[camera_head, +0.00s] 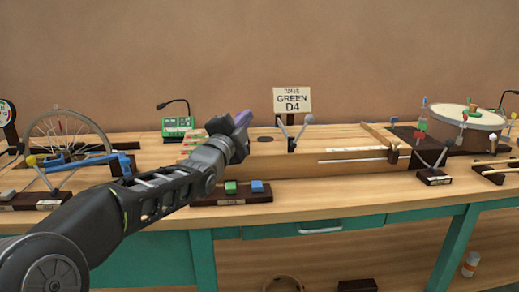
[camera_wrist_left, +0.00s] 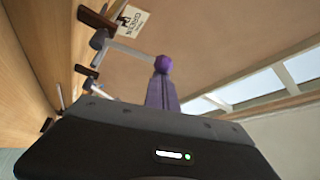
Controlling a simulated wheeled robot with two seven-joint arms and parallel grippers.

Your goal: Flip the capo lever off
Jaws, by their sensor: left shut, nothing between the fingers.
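My left gripper (camera_head: 243,119) has purple fingers that are shut together, with nothing between them. In the head view it hangs above the wooden string box, left of the small clamp-like piece. That piece (camera_head: 291,146) is dark and has thin grey arms, one a lever (camera_head: 301,132) slanting up to the right to a pale knob. I take it for the capo, but its details are small. In the left wrist view the purple fingertips (camera_wrist_left: 163,66) overlap the end of a grey bar (camera_wrist_left: 128,50) on a dark block; I cannot tell if they touch. My right gripper is not in view.
A sign reading GREEN D4 (camera_head: 292,100) stands behind the box. A green tuner-like device (camera_head: 177,126) sits behind my arm. A base with green and blue blocks (camera_head: 232,197) lies in front. A wheel (camera_head: 68,135) stands left, a drum (camera_head: 466,122) right. The bench's front edge is mostly clear.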

